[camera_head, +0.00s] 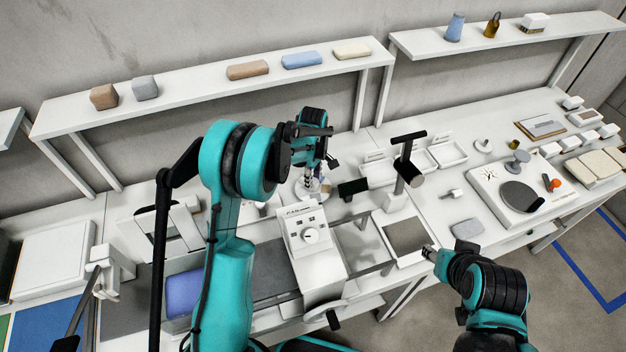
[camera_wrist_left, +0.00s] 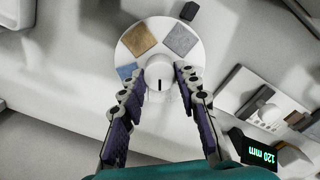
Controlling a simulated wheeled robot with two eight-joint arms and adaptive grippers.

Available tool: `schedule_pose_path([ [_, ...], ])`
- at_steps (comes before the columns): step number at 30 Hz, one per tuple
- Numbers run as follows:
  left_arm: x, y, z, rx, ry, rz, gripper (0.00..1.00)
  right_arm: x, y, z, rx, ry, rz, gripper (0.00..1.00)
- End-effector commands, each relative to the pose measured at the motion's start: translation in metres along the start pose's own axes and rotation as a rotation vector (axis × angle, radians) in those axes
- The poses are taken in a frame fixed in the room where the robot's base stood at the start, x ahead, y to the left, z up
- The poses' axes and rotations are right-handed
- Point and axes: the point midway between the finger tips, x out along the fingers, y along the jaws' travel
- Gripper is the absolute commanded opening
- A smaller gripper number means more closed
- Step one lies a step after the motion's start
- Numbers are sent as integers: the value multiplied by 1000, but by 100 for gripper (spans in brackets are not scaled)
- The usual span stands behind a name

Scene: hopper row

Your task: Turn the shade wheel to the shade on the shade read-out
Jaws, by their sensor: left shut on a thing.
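The knob has a dark pointer line. My left gripper (camera_wrist_left: 157,78) is shut on the knob, one finger on each side. The fingers hide the lower part of the disc. In the head view my left arm reaches the wheel (camera_head: 304,188) at the back of the bench and partly hides it. A dark display (camera_wrist_left: 262,152) reads "120 mm" upside down; I cannot make out a shade there. My right gripper (camera_head: 430,253) is away at the front, its jaws too small to judge.
A white machine with a dial (camera_head: 311,235) stands in front of the wheel. A black-headed stand (camera_head: 408,160) and white trays (camera_head: 447,153) are to its right. A shelf (camera_head: 215,85) with several blocks runs above. A small dark block (camera_wrist_left: 188,11) lies beside the wheel.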

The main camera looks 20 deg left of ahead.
Motion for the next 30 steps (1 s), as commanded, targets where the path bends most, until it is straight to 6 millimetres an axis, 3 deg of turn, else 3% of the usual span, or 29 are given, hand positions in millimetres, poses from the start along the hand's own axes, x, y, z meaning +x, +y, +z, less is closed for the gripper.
schedule_pose_path([
  [30, 1, 0, 1, 949, -1, 1, 3, 32, 0, 23, 0, 0, 0, 40],
])
